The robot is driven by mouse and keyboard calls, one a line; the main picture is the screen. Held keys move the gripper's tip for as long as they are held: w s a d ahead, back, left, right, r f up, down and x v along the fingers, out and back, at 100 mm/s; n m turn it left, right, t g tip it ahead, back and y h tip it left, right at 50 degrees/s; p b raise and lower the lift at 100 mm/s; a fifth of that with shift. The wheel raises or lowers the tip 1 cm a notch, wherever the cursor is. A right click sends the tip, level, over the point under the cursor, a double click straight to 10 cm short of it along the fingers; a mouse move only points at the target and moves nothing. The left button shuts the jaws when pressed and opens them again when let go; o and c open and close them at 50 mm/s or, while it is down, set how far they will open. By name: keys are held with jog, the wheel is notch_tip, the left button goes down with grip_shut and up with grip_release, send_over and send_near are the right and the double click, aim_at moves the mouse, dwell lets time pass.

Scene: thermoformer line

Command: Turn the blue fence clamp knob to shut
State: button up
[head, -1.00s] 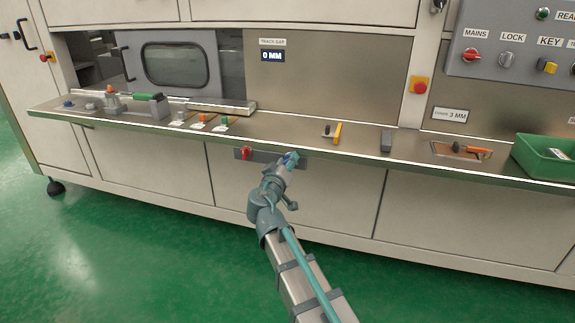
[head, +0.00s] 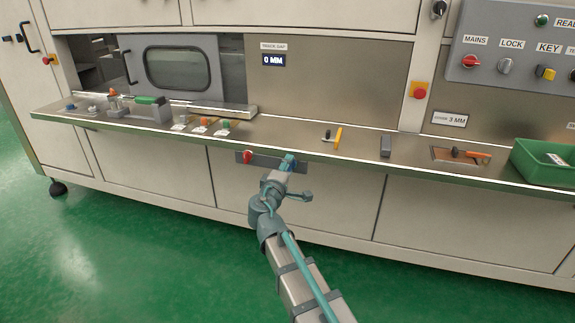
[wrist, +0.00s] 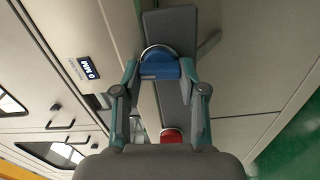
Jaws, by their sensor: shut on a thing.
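The blue fence clamp knob (wrist: 160,68) sits between my two fingertips in the wrist view, on a dark grey bar with a silver round edge behind it. My gripper (wrist: 159,70) is shut on this knob. The knob's grip lies across the wrist picture, nearly level. In the head view my gripper (head: 288,161) is at the right part of the dark bar (head: 265,160) under the bench edge, and it hides the blue knob. A red knob (head: 248,157) is on the same bar to the left; it shows partly behind my gripper in the wrist view (wrist: 171,135).
The metal bench (head: 300,148) juts out just above the bar, with small tools and a green bin (head: 545,163) on it. A display (head: 273,59) reads 0 MM. The floor in front is clear.

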jog(key=shift+n, duration=0.6)
jog(key=o, duration=1.1)
jog(key=shift+o, duration=0.2)
jog(key=v, duration=1.2)
